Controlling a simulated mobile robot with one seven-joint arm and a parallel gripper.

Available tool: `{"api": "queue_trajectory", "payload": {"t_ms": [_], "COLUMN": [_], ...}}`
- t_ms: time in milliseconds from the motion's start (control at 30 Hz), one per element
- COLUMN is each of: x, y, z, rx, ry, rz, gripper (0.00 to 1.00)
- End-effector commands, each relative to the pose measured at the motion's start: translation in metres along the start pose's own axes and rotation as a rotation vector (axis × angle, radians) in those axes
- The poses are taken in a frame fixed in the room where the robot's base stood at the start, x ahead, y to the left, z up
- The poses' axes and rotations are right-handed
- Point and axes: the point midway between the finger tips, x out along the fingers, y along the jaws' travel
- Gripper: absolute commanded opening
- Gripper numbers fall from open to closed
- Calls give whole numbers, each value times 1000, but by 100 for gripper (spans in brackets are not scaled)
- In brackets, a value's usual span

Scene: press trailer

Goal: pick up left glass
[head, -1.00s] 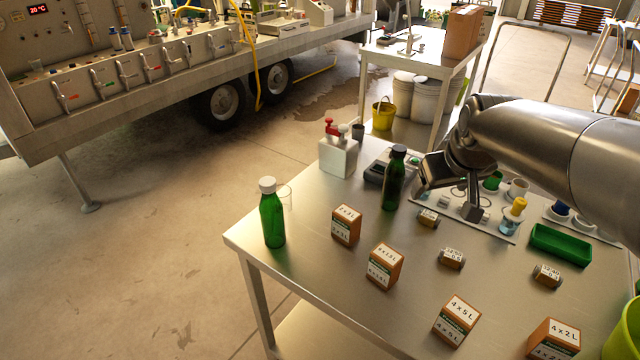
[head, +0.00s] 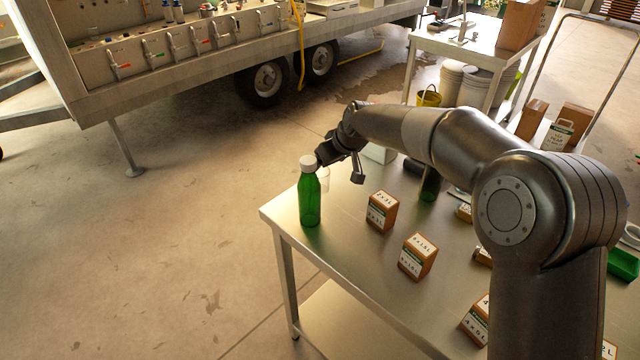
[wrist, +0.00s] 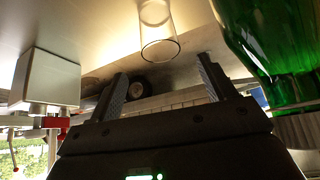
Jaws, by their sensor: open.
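A clear empty glass (head: 324,181) stands upright at the table's far left corner, just behind and right of the green bottle (head: 310,200) with a white cap; the bottle partly hides it. In the wrist view, the glass (wrist: 158,38) appears upside down at top centre, ahead of the gap between my fingers. The bottle (wrist: 265,40) fills the right edge there, close to one finger. My gripper (head: 340,166) is open and empty, close to the glass and apart from it as far as I can tell. It also shows in the wrist view (wrist: 162,80).
Small labelled boxes (head: 382,211) (head: 417,257) stand on the metal table (head: 350,258) to the right. A dark bottle (head: 430,186) is partly behind my arm. Open floor lies left of the table.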

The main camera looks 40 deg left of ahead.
Motion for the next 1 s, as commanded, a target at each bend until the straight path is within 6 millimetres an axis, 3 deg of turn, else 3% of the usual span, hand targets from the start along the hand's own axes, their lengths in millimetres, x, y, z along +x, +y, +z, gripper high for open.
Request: {"api": "queue_trajectory", "payload": {"t_ms": [133,467,700,1000], "x": [25,49,84,90], "y": [0,-1,-2,-1], "z": [1,4,9,9], "rx": [0,1,1,1], "ry": [-3,-4,-3,-1], "rz": [-1,-1,-1,1], "gripper": [76,76,76,75]}}
